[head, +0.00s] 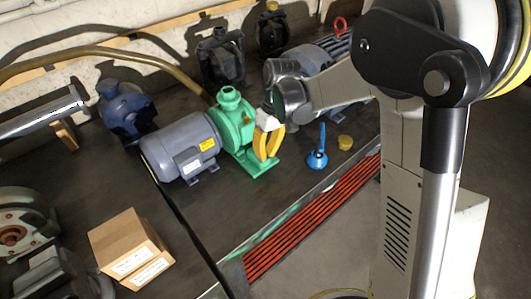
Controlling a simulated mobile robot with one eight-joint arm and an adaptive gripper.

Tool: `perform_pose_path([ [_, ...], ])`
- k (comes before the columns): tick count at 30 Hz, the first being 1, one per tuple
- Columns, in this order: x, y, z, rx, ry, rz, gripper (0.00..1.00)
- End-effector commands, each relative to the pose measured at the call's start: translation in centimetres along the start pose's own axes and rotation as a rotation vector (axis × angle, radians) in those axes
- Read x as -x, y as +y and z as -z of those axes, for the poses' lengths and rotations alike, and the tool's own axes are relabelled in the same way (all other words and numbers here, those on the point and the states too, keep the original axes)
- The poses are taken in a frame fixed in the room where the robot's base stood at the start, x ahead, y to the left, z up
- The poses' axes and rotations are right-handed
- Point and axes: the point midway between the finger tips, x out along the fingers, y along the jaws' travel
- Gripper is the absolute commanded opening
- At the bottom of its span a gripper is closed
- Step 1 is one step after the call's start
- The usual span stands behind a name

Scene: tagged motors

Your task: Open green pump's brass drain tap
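The green pump (231,107) stands on the dark bench, joined to a grey motor (182,148) at its left. My gripper (267,156), with yellow fingers, points down at the pump's right side, just above its green base. The fingers overlap the pump in this view, so I cannot tell whether they touch it. Their spread is too small to judge. The brass drain tap cannot be made out; the gripper covers that part of the pump.
A cardboard box (122,240) sits front left. Dark pumps (220,60) stand behind, with a blue one (125,112) at left. A brown hose (110,50) runs behind. Red grating (310,220) lines the front.

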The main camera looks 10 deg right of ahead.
Motion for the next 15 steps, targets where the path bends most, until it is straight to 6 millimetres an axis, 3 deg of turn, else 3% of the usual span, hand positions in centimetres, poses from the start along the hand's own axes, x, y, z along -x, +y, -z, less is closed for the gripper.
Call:
perform_pose_path([
  [1, 0.0, 0.0, 0.0, 0.000, 0.001, 0.000, 0.22],
  [2, 0.0, 0.0, 0.0, 0.000, 0.000, 0.000, 0.31],
  [3, 0.0, 0.0, 0.0, 0.000, 0.000, 0.000, 0.32],
  [11, 0.1, 0.0, 0.0, -0.001, 0.000, 0.000, 0.32],
  [15, 1.2, 0.0, 0.0, -0.001, 0.000, 0.000, 0.32],
])
